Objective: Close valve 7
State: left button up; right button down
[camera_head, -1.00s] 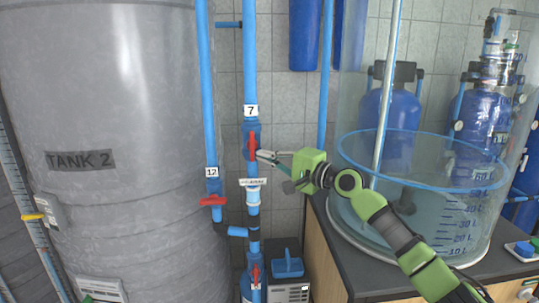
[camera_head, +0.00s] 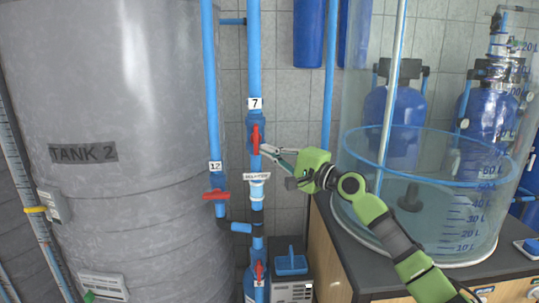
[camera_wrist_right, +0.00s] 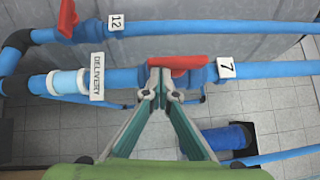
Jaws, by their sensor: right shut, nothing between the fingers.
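Valve 7 is a blue valve on a vertical blue pipe, under a white "7" label (camera_head: 255,103). Its red handle (camera_head: 255,140) stands upright, in line with the pipe. In the right wrist view the handle (camera_wrist_right: 185,62) also lies along the pipe, beside its "7" label (camera_wrist_right: 226,69). My right gripper (camera_head: 264,149) is shut and empty, with its fingertips at the right side of the handle. In the wrist view the fingertips (camera_wrist_right: 160,82) overlap the handle's "DELIVERY"-label end; I cannot tell whether they touch. My left gripper is not in view.
A valve with a red handle (camera_head: 216,195), labelled 12, is on the pipe to the left. Grey Tank 2 (camera_head: 110,220) fills the left side. A clear graduated tank (camera_head: 430,220) stands on a counter at the right. Another red-handled valve (camera_head: 259,271) is lower on the pipe.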

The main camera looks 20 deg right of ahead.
jog(key=a+m+t+h+b, duration=0.1)
jog(key=m+t+b, duration=0.2)
jog(key=m+b, duration=0.1)
jog(key=w+a+f+m+t+h+b, duration=0.1)
jog(key=a+m+t+h+b, duration=0.1)
jog(key=m+b, duration=0.2)
jog(key=a+m+t+h+b, duration=0.1)
jog(key=m+t+b, duration=0.2)
jog(key=m+b, duration=0.2)
jog(key=shift+w+a+f+t+h+b, duration=0.15)
jog(key=shift+a+t+h+b, duration=0.2)
jog(key=shift+b, duration=1.55)
jog(key=shift+w+a+r, duration=0.15)
jog(key=shift+a+r, duration=0.15)
jog(key=shift+a, duration=0.2)
